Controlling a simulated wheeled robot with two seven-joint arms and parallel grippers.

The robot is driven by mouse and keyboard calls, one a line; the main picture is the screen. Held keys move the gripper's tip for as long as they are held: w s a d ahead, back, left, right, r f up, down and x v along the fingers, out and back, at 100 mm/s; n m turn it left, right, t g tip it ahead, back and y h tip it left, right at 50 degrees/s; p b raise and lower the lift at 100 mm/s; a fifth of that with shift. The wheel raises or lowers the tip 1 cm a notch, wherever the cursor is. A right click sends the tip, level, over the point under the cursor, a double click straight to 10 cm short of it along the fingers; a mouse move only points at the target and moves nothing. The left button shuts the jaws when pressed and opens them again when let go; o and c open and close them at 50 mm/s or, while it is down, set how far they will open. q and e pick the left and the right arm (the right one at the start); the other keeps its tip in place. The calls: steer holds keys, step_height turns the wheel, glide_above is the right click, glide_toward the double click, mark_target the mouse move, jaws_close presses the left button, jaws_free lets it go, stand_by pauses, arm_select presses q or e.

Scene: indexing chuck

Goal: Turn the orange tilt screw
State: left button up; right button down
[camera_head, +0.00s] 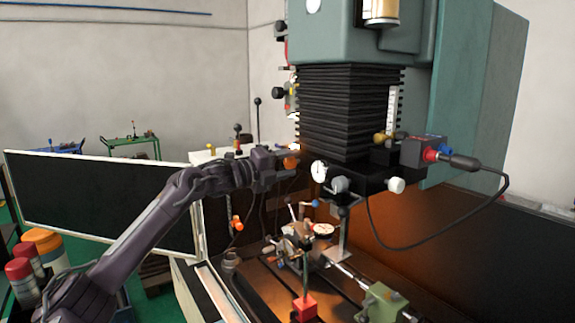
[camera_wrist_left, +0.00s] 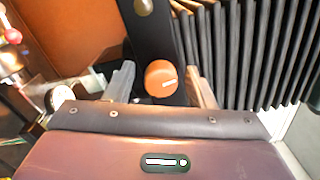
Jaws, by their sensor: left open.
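The orange tilt screw (camera_wrist_left: 161,78) shows as a round orange knob with a pale mark on its face in the left wrist view. It sits in front of a black plate, beside the black bellows. In the head view the orange screw (camera_head: 292,162) is partly hidden at the tip of my left gripper (camera_head: 294,166). My left gripper is open, with one finger on each side of the knob in the wrist view. I cannot tell whether either finger touches it. My right gripper is not in view.
Black bellows (camera_head: 348,110) rise above. The machine table below holds a red block (camera_head: 305,308) and fixtures. An orange-handled item (camera_head: 237,223) hangs below my arm.

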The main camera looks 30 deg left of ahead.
arm_select(q)
steer(key=shift+a, duration=0.1)
steer(key=shift+s+a+f+b, duration=0.1)
steer(key=shift+s+f+b, duration=0.05)
steer(key=shift+s+b, duration=0.15)
steer(key=b+v, duration=0.4)
steer(key=v, duration=0.3)
steer(key=shift+s, duration=0.1)
